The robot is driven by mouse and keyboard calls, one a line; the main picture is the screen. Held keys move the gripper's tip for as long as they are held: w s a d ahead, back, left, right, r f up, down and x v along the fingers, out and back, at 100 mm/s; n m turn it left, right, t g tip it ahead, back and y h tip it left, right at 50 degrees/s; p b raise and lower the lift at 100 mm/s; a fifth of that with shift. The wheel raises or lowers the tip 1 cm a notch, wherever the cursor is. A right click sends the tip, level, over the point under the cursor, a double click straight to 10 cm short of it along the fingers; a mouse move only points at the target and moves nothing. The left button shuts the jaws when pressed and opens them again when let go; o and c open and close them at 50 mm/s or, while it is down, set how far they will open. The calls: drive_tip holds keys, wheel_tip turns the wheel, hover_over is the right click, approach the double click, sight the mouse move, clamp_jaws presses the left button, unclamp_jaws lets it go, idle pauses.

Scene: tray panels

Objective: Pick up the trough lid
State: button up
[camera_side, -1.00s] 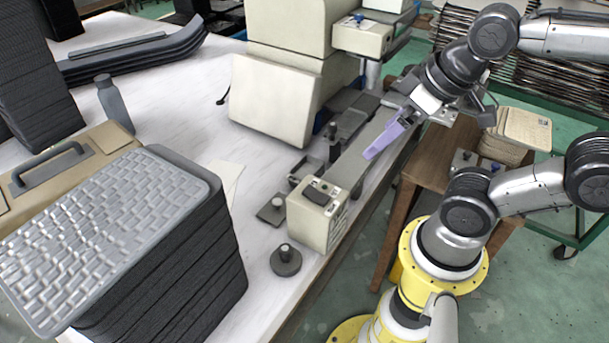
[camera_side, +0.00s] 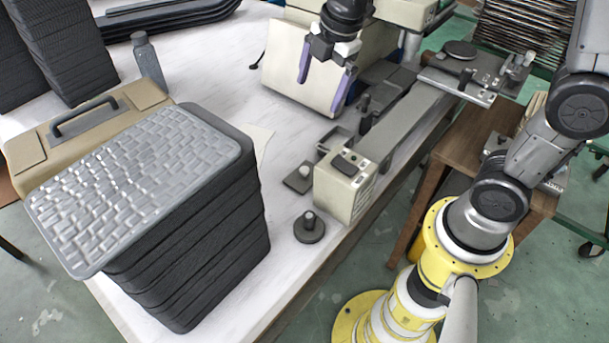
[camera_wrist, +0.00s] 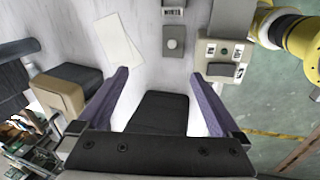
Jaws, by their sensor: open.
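My gripper (camera_side: 321,92) points down with purple fingers spread apart and empty. It is well to the right of the tan piece, in front of the beige machine. In the wrist view my gripper (camera_wrist: 160,74) is open; a dark block (camera_wrist: 158,115) shows beyond the gap. I cannot tell which thing in that view is the lid.
A tall stack of dark trays (camera_side: 205,225) with a grey woven-pattern top stands at the front left. A grey bottle (camera_side: 149,62) stands behind it. A beige machine block (camera_side: 345,190) and a round knobbed disc (camera_side: 309,230) are near the right edge. White table shows between.

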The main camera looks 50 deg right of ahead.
drive_tip(key=w+a+f+n+g, duration=0.1)
drive_tip(key=w+f+g, duration=0.15)
drive_tip(key=f, duration=0.65)
hover_over(305, 169)
wheel_tip(305, 169, down, 10)
drive_tip(key=shift+r, duration=0.25)
drive_tip(key=shift+f, duration=3)
drive_tip(key=c, duration=1.2)
